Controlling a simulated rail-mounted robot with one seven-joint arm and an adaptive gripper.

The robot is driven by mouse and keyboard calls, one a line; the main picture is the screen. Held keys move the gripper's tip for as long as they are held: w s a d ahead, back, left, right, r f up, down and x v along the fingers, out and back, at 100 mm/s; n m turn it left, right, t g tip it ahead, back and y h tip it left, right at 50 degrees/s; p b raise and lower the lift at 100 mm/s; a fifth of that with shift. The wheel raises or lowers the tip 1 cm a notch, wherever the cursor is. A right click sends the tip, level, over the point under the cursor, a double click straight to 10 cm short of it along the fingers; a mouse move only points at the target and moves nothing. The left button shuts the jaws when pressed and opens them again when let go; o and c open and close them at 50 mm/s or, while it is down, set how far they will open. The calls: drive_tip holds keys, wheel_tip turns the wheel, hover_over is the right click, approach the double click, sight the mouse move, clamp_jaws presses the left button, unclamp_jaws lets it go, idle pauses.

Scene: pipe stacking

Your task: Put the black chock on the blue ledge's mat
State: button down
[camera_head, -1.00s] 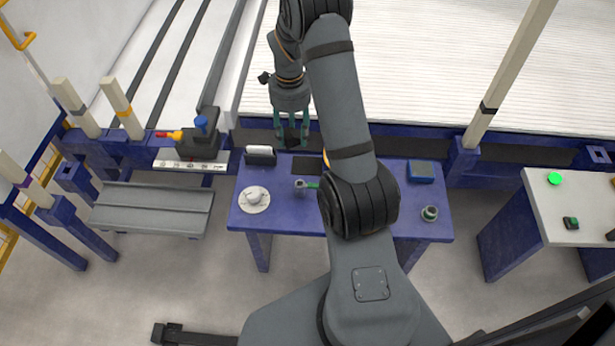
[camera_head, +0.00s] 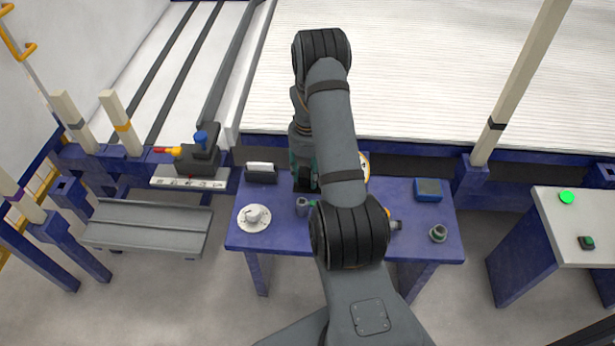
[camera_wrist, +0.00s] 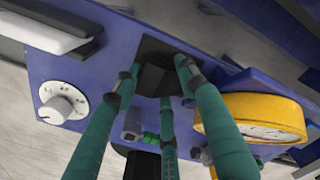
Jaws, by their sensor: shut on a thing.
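The black chock (camera_wrist: 156,76) sits between the teal fingers of my gripper (camera_wrist: 160,82), which is shut on it. In the wrist view the chock is over the dark mat (camera_wrist: 152,45) on the blue ledge (camera_wrist: 105,68). I cannot tell whether the chock touches the mat. In the head view my gripper (camera_head: 303,178) is low over the back of the blue ledge (camera_head: 285,235), left of my arm. There the arm and gripper hide most of the mat and chock.
On the ledge, a white dial (camera_head: 254,217) stands front left and a black holder with a white block (camera_head: 261,172) back left. A yellow-rimmed gauge (camera_wrist: 265,112) is close right of my fingers. A grey fitting (camera_head: 302,206) is in front, a blue box (camera_head: 428,189) at right.

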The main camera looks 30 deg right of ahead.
sight(307, 173)
drive_tip(key=shift+f, duration=0.55)
drive_tip(key=shift+f, duration=0.2)
drive_tip(key=c, duration=1)
unclamp_jaws()
drive_tip(key=shift+r, duration=0.15)
wheel_tip(307, 173, up, 12)
drive_tip(key=shift+r+p, duration=0.1)
drive_tip(key=shift+p, duration=0.8)
